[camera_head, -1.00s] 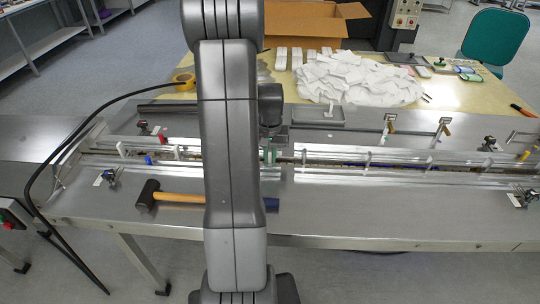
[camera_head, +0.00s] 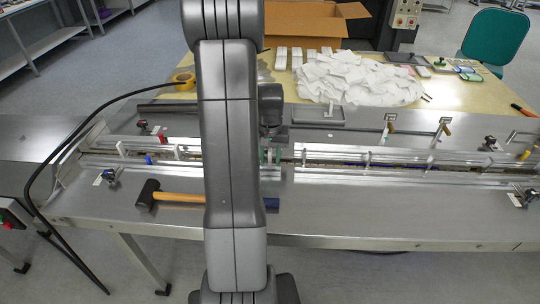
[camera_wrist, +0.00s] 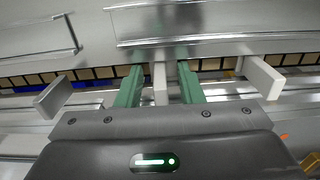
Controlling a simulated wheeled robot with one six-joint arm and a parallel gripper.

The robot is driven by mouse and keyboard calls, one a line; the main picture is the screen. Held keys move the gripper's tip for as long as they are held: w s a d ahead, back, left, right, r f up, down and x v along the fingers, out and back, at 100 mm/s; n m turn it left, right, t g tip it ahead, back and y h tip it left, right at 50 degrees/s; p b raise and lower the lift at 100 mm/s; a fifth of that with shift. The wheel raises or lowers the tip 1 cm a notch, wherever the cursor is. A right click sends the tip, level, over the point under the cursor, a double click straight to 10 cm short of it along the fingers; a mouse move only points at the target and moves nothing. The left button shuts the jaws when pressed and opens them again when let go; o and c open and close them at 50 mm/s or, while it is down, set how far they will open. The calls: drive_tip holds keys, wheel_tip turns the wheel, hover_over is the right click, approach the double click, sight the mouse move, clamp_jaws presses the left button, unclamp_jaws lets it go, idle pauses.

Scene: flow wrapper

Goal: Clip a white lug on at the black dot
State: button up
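In the wrist view the two green fingers of my gripper (camera_wrist: 160,88) stand apart, one on each side of an upright white lug (camera_wrist: 160,72). A gap shows between the lug and each finger. Another white lug (camera_wrist: 54,97) stands to the left and one (camera_wrist: 262,77) to the right, along the chain channel. In the head view my gripper (camera_head: 270,156) is down at the channel, partly hidden by my arm. More white lugs (camera_head: 303,154) stand along the channel to the right, and one (camera_head: 121,149) to the left. I cannot make out the black dot.
A black mallet with a wooden handle (camera_head: 180,198) lies on the steel front deck. Clear guide rails (camera_head: 400,176) run along the channel. Behind are a grey tray (camera_head: 318,124), a pile of white packs (camera_head: 360,80) and a cardboard box (camera_head: 300,24).

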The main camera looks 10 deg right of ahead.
drive_tip(key=shift+r, duration=0.15)
wheel_tip(320, 180, up, 14)
drive_tip(key=shift+f, duration=0.2)
drive_tip(key=shift+f, duration=0.1)
idle(0.4)
wheel_tip(320, 180, down, 14)
drive_tip(key=shift+r, duration=0.2)
idle(0.3)
drive_tip(key=shift+r, duration=0.15)
